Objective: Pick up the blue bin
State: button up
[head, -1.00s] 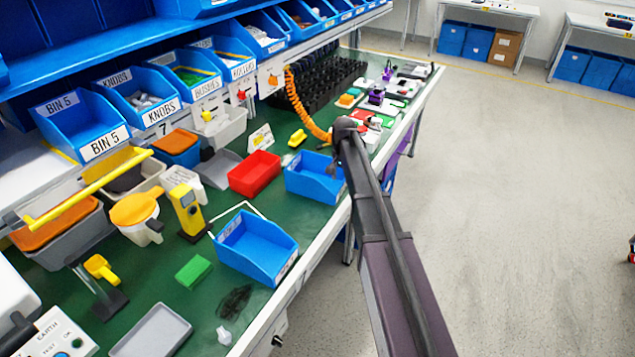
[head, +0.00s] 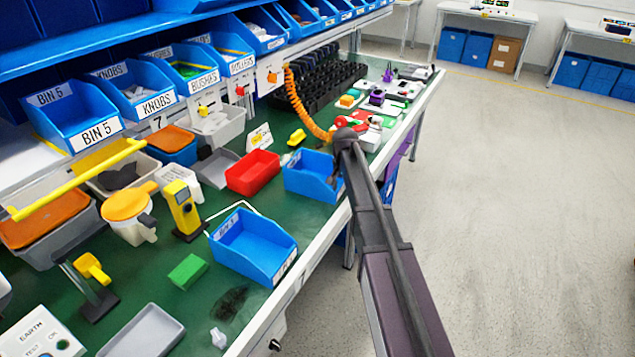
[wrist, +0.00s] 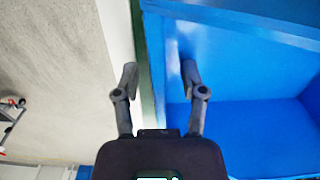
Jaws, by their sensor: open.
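A blue open bin (head: 301,184) sits on the green bench top near its front edge, and its blue wall and inside fill the right of the wrist view (wrist: 250,120). A second blue bin (head: 272,265) stands nearer on the bench, with a white label on its front. My gripper (wrist: 160,75) is open, with one finger in line with the inside of the farther bin and the other over the bench edge. The bin's wall shows between the fingers; I cannot tell whether they touch it. In the head view my arm hides the gripper and the bin's right end.
A red tray (head: 253,172) lies left of the farther bin, and an orange coiled hose (head: 301,103) hangs behind it. Labelled blue bins (head: 76,117) line the rack. The floor at right is clear.

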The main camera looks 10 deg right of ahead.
dwell(0.4)
grip_shut()
jog(key=shift+r, duration=0.15)
notch_tip(320, 180, up, 4)
jog(key=p, duration=0.4)
jog(key=s+p, duration=0.1)
jog(key=s, duration=1.5)
jog(key=shift+r, duration=0.4)
notch_tip(320, 180, up, 23)
jog(key=p, duration=2.2)
jog(key=shift+f+p, duration=0.2)
jog(key=shift+p, duration=0.1)
